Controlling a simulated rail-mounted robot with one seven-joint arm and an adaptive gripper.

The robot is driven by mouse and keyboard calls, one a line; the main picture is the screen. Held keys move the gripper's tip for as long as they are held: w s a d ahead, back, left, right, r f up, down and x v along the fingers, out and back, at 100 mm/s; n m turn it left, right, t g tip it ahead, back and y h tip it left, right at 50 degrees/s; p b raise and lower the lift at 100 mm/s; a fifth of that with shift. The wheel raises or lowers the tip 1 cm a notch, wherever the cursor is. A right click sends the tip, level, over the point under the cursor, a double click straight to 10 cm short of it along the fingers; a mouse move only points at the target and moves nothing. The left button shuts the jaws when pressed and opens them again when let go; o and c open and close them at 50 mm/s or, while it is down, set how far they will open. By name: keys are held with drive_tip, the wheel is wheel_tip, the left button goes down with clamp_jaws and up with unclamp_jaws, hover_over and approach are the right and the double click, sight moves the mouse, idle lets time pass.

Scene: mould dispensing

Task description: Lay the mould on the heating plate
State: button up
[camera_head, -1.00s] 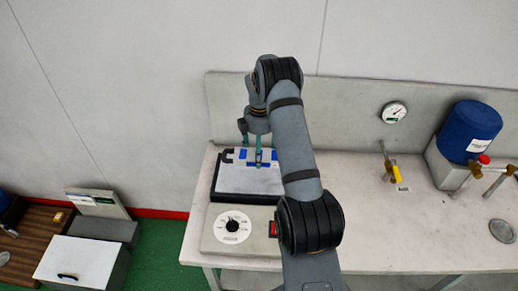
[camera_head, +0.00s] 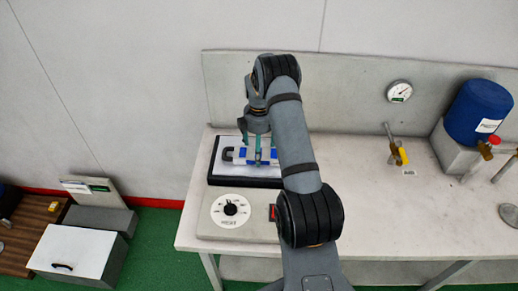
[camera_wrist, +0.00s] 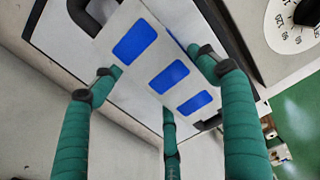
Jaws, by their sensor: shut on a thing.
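The mould (camera_head: 240,154) is a pale slab with blue rectangular patches and dark handles at its ends. My gripper (camera_head: 257,157) is shut on the mould, with green fingers on either side of it. In the wrist view, the mould (camera_wrist: 143,68) lies slantwise between the fingers of my gripper (camera_wrist: 158,72). The heating plate (camera_head: 235,182) has a white top, a dark rim and a grey base with a dial. The mould is over the plate's top; I cannot tell whether they touch. My arm hides the right side of the mould and plate.
The white dial (camera_head: 231,209) is at the plate's front. To the right are a brass tap (camera_head: 397,152) and a blue tank (camera_head: 477,112) on a grey block. The bench (camera_head: 370,205) between is clear. A back panel (camera_head: 350,95) stands behind.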

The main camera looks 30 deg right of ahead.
drive_tip(key=o, duration=1.6)
drive_tip(key=shift+o, duration=0.6)
drive_tip(key=shift+s, duration=0.1)
wheel_tip(320, 180, up, 12)
wheel_tip(320, 180, down, 12)
wheel_tip(320, 180, up, 6)
drive_tip(key=p, duration=0.4)
drive_tip(key=shift+f+p, duration=0.1)
drive_tip(key=shift+p, duration=0.2)
drive_tip(key=shift+r, duration=0.35)
